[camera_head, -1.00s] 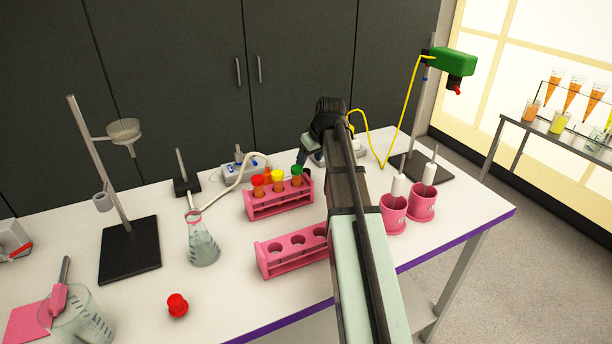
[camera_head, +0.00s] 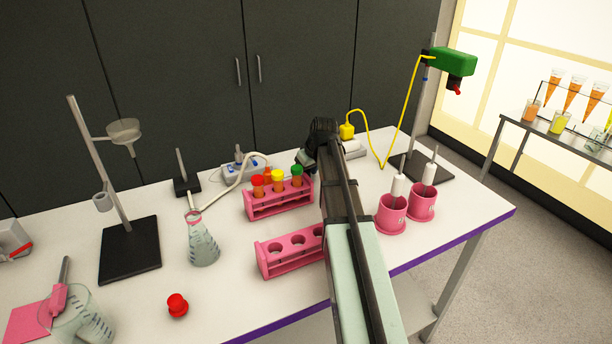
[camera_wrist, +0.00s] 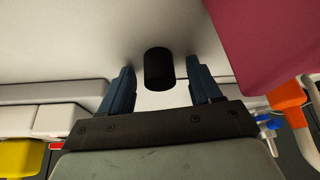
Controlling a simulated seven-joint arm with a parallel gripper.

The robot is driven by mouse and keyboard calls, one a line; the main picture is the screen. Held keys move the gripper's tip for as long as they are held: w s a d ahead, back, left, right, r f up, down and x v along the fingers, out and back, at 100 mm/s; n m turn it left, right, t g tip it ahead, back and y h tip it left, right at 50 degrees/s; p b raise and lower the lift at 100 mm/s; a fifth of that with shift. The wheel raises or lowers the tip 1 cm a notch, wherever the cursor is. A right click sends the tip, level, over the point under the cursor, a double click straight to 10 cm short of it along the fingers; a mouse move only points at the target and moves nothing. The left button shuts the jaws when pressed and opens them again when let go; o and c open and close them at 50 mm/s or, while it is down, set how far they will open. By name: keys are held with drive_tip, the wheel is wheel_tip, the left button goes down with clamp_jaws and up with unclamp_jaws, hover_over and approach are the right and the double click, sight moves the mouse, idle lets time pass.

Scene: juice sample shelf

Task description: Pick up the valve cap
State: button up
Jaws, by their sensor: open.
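A small black cylinder (camera_wrist: 159,69), which looks to be the valve cap, is on the white tabletop in the wrist view. My gripper (camera_wrist: 161,68) is open, with one blue finger on each side of the cylinder and a visible gap on both sides. I cannot tell how high the fingers are above the table. In the head view my gripper (camera_head: 305,161) is behind the pink tube rack, and its arm hides the spot where the cylinder is.
The pink rack (camera_head: 281,207) with capped tubes is close beside my gripper. A white box with a yellow plug (camera_head: 347,131) stands behind the arm. An empty pink rack (camera_head: 291,262), a flask (camera_head: 203,247) and a red object (camera_head: 177,305) are nearer the front.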

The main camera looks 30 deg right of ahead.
drive_tip(key=shift+c, duration=0.4)
drive_tip(key=c, duration=1)
drive_tip(key=shift+r, duration=0.15)
wheel_tip(320, 180, up, 9)
drive_tip(key=shift+f, duration=0.2)
drive_tip(key=shift+a+r, duration=0.15)
drive_tip(key=shift+r, duration=0.15)
drive_tip(key=shift+n+y, duration=0.3)
drive_tip(key=shift+n, duration=0.5)
drive_tip(key=w+a+r, duration=0.3)
drive_tip(key=a, duration=0.3)
drive_tip(key=w+a+r, duration=0.2)
drive_tip(key=w+a, duration=0.2)
drive_tip(key=a, duration=0.2)
drive_tip(key=w+a+r, duration=0.3)
drive_tip(key=w+a, duration=0.1)
drive_tip(key=a, duration=0.3)
drive_tip(key=shift+r, duration=0.35)
drive_tip(key=shift+d+f+m, duration=0.1)
drive_tip(key=shift+d+m, duration=0.05)
drive_tip(key=shift+m, duration=0.65)
